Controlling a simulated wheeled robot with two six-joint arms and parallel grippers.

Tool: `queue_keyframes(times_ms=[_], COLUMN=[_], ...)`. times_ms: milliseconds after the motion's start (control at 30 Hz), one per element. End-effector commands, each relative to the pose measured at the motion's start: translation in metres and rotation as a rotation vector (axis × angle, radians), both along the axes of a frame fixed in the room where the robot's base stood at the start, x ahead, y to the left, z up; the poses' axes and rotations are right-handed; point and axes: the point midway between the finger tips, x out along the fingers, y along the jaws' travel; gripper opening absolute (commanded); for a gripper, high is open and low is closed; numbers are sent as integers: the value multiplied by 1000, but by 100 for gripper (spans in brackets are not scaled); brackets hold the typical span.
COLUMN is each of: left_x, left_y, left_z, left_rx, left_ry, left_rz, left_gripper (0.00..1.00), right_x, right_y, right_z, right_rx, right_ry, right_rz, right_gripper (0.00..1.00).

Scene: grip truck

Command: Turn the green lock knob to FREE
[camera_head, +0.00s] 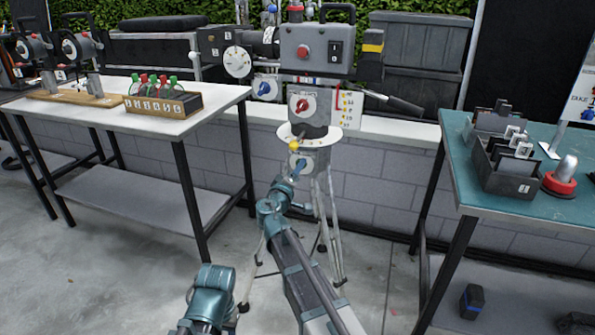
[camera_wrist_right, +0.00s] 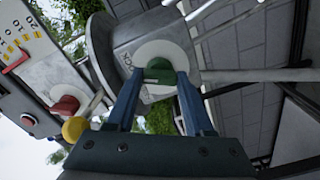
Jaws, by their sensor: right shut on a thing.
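The green lock knob (camera_wrist_right: 159,71) sits on a round white dial plate (camera_wrist_right: 150,50) in the right wrist view. Lettering beside the dial is only partly readable, and I cannot tell which mark the knob points to. My right gripper (camera_wrist_right: 160,80) is shut on the knob, with one blue finger on each side. In the head view my right gripper (camera_head: 298,168) reaches the lower dial on the tripod-mounted rig (camera_head: 316,112), and its fingers hide the knob. My left gripper does not show.
A yellow ball (camera_head: 294,145) sits just above my right gripper. A red knob (camera_head: 302,105) is higher on the rig, and a handle (camera_head: 395,102) sticks out right. A white table (camera_head: 190,122) stands left and a teal table (camera_head: 455,150) right.

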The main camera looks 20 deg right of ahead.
Motion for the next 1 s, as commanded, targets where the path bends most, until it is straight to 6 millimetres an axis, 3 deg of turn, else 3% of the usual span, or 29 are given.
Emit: queue_keyframes(times_ms=[1000], left_x=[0], left_y=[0], left_z=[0], left_rx=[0], left_ry=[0], left_rz=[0], left_gripper=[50], right_x=[0], right_y=[1], right_z=[0], right_rx=[-689], right_ry=[466], right_rz=[1], right_gripper=[0])
